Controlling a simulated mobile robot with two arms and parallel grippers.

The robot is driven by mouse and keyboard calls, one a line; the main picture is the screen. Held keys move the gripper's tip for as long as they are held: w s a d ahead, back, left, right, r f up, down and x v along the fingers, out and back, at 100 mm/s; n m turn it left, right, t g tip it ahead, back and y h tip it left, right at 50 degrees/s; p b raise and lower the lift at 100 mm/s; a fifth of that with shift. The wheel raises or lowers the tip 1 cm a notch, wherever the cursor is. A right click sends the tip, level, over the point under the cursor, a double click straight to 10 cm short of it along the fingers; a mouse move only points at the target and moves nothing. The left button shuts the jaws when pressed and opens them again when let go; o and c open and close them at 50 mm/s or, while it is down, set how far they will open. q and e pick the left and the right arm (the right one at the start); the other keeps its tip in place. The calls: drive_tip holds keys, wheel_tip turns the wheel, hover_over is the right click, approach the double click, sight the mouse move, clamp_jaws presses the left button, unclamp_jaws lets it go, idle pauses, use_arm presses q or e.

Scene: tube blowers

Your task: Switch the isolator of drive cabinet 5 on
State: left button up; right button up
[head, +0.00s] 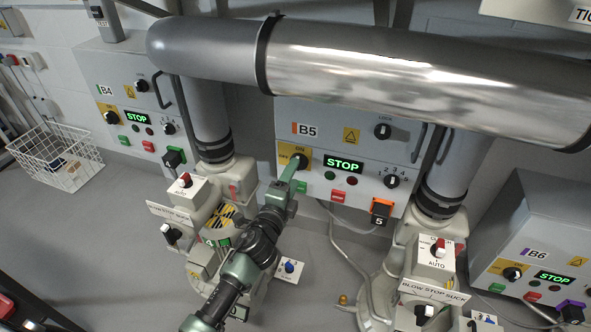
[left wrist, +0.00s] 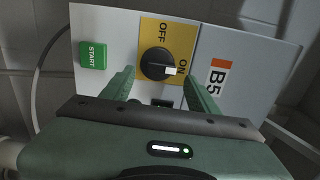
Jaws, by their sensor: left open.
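Drive cabinet 5 (head: 420,149), labelled B5, hangs on the wall under the big pipe, its display reading STOP. Its isolator (left wrist: 155,62) is a black rotary knob on a yellow plate marked OFF and ON. In the left wrist view its white pointer points at ON. My left gripper (head: 291,168) is at the isolator and partly hides it in the head view. In the left wrist view the left gripper's (left wrist: 159,76) fingers are open, one to each side of the knob, with gaps. I cannot tell how deep they reach. My right gripper is not in view.
A green START button (left wrist: 93,55) sits beside the isolator plate. A large metal pipe (head: 400,75) crosses above the cabinet. Cabinet B4 (head: 105,65) stands left and B6 (head: 535,225) right. Blower units (head: 440,250) stand in front. A wire basket (head: 60,160) is at far left.

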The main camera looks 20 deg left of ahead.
use_arm(q)
drive_tip(key=s, duration=0.4)
drive_tip(key=shift+s+a, duration=0.1)
drive_tip(key=shift+s, duration=0.3)
